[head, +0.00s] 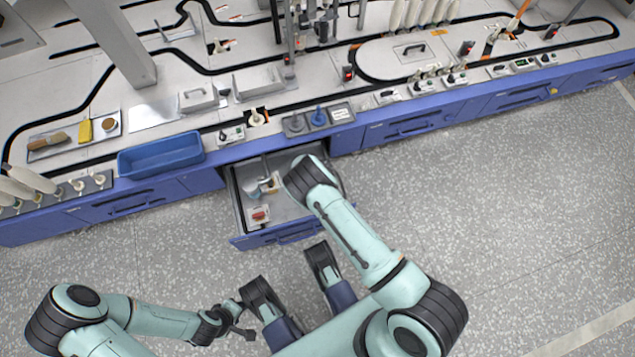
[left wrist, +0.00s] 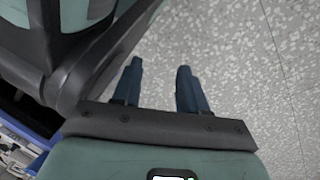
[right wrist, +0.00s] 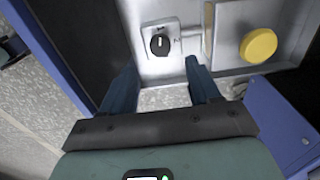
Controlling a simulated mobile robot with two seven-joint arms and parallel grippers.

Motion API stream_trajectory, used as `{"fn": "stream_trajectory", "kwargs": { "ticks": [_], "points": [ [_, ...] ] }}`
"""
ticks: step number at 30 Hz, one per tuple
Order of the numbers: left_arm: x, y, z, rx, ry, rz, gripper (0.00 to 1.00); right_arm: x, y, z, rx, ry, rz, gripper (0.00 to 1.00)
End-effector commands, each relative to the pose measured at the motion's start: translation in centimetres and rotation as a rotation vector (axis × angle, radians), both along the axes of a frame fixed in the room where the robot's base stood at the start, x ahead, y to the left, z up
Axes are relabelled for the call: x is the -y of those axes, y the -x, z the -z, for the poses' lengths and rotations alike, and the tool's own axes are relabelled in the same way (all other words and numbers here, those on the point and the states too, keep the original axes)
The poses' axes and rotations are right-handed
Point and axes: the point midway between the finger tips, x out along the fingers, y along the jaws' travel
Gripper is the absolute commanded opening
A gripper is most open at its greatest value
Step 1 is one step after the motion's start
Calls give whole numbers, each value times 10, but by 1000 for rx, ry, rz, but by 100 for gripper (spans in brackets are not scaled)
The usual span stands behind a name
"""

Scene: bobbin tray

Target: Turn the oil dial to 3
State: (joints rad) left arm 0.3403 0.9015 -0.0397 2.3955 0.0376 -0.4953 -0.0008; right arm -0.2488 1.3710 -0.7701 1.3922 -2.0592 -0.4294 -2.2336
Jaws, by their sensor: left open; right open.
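In the right wrist view a black round dial (right wrist: 160,44) sits on a small white plate. It has a short white pointer mark, roughly upright in the picture, and small print around it that I cannot read. My right gripper (right wrist: 160,66) is open, its fingertips on either side just short of the dial, with nothing between them. In the head view my right arm covers that gripper and the dial. My left gripper (left wrist: 160,64) is open and empty above the speckled floor. It also shows in the head view (head: 240,325), well away from the table.
An open drawer (head: 238,212) sticks out of the blue bench under my right arm. A red-topped block (head: 260,215) lies in it. A yellow round piece (right wrist: 258,45) is right of the dial. A blue bin (head: 160,153) stands on the bench edge. The floor in front is clear.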

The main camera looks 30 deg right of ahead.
Motion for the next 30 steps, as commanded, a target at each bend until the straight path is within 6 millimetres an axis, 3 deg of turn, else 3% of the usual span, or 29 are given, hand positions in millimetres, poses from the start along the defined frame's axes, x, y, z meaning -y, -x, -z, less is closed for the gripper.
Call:
{"fn": "stream_trajectory", "kwargs": {
  "ticks": [3,9,15,23,24,29,30],
  "points": [
    [-2,20,16,-68,4,-6,43,0,0,30,-1,0,0,61],
    [-5,46,28,-152,10,-15,43,0,0,61,-1,0,1,61],
    [-7,58,32,-190,12,-19,43,0,0,73,0,-1,3,61],
    [-7,59,32,-195,13,-20,43,0,0,74,0,-1,4,61],
    [-7,59,32,-194,13,-20,43,0,0,74,0,-1,4,58],
    [-7,59,31,-194,13,-19,43,0,0,74,0,-1,4,6],
    [-7,59,31,-193,13,-19,43,0,0,74,0,-1,4,5]
  ]
}}
